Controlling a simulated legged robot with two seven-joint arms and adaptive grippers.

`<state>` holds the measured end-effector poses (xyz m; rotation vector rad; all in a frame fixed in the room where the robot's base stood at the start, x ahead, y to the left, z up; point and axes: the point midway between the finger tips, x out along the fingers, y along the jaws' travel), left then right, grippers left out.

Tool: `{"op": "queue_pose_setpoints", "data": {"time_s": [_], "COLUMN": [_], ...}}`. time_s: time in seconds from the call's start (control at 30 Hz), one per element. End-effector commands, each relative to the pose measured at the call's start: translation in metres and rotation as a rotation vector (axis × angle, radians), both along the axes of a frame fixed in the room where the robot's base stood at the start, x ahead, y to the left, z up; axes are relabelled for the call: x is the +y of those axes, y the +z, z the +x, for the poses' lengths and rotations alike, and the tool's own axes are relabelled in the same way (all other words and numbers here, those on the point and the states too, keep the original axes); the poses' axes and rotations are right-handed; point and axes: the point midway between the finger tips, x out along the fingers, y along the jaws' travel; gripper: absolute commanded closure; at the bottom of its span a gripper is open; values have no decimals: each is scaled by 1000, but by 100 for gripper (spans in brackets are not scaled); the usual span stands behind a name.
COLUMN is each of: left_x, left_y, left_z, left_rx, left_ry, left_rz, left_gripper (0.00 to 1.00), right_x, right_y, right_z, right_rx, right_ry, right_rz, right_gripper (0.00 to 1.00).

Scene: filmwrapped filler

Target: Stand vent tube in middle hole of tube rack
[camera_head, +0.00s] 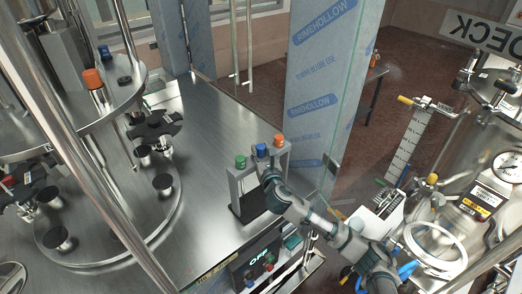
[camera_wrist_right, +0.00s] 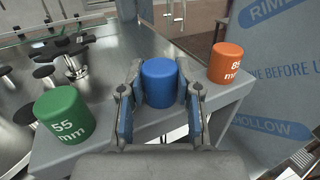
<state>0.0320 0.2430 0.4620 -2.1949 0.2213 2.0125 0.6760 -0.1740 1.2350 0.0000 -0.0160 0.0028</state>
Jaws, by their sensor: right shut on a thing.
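The grey tube rack (camera_head: 234,186) stands on the steel table with a row of three coloured tube caps. A blue-capped tube (camera_head: 261,150) is at the middle position, upright. My right gripper (camera_head: 266,169) is shut on it, with one finger on each side of the blue cap (camera_wrist_right: 158,82) in the wrist view. A green cap marked 55 mm (camera_wrist_right: 64,115) is at the left end, and an orange cap marked 85 mm (camera_wrist_right: 226,62) at the right end. The gripper hides the middle hole, so I cannot tell how deep the blue tube sits. My left gripper is out of view.
A round steel turntable (camera_head: 110,235) with black cups stands left. Another orange cap (camera_head: 93,78) is on the upper disc. A glass panel with blue-printed film (camera_head: 313,100) stands close behind the rack. A control box reading OFF (camera_head: 257,262) is in front. Steel tabletop (camera_head: 205,130) is clear behind.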

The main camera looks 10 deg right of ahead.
Motion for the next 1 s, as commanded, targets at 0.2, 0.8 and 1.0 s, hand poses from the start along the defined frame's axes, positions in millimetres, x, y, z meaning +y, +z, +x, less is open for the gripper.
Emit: {"op": "queue_pose_setpoints", "data": {"time_s": [0.2, 0.8, 1.0], "left_x": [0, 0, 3], "left_y": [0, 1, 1], "left_z": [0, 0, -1], "left_rx": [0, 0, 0], "left_ry": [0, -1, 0], "left_rz": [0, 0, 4], "left_gripper": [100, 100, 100], "right_x": [0, 0, 0], "right_y": [0, -3, 0], "right_z": [0, 0, 0], "right_rx": [0, 1, -1], "right_ry": [0, 0, 0], "right_rz": [0, 0, 0], "right_gripper": [100, 38, 38]}}
